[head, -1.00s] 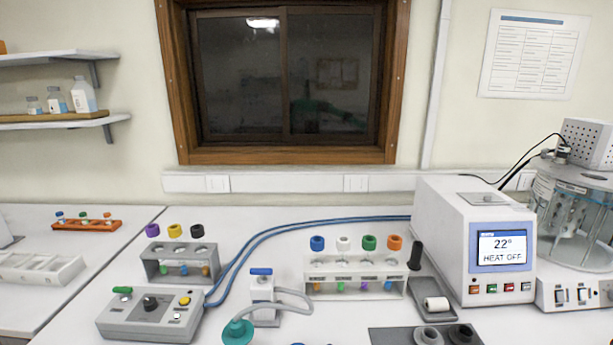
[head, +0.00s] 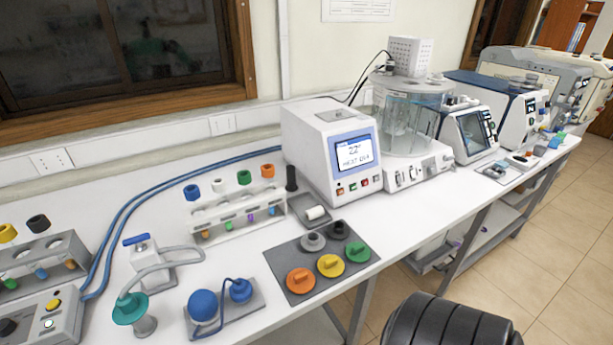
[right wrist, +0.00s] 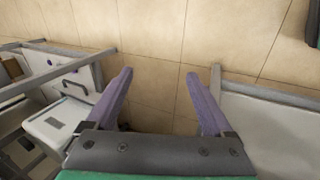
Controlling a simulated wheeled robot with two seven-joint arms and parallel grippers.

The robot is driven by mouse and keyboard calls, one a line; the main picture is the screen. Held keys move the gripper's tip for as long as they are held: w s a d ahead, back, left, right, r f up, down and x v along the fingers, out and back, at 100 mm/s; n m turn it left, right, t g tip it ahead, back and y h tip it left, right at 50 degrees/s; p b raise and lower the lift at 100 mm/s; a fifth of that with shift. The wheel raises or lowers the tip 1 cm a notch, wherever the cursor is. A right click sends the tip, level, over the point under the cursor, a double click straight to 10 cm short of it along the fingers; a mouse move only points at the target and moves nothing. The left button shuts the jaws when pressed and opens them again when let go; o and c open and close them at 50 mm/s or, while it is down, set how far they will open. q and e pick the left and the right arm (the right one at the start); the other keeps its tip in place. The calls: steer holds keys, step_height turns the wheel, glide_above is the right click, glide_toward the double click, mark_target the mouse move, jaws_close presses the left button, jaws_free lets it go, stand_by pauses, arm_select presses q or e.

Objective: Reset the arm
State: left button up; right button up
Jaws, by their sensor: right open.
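My right gripper (right wrist: 170,95) shows in the right wrist view. Its two purple-grey fingers are spread wide with nothing between them, above the tan tiled floor. In the head view a dark, rounded, ribbed part of my own arm (head: 450,322) shows at the bottom right, off the front edge of the bench. The right fingertips do not show in the head view. My left gripper is in neither view.
The white bench (head: 250,250) carries a heater box (head: 328,150) reading 22°, a glass bath (head: 410,115), a tube rack (head: 236,214), a blue-bulb device (head: 204,305) and a grey mat (head: 318,268) with coloured knobs. Tiled floor (head: 540,240) lies open at right.

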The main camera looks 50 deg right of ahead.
steer(key=w+n+t+h, duration=0.1)
steer(key=w+n+t, duration=0.2)
steer(key=w+n, duration=0.7)
steer(key=s+a+f+m+y+b, duration=0.1)
steer(key=a+f, duration=0.4)
steer(key=a, duration=0.6)
steer(key=s+a+f+m+y+b, duration=0.1)
steer(key=a+f, duration=0.4)
steer(key=a, duration=0.6)
steer(key=s+a+f+m+y+b, duration=0.1)
steer(key=a+f, duration=0.4)
steer(key=a, duration=0.7)
steer(key=shift+s+f+g+y, duration=0.3)
steer(key=shift+s+y, duration=0.55)
steer(key=shift+y, duration=0.35)
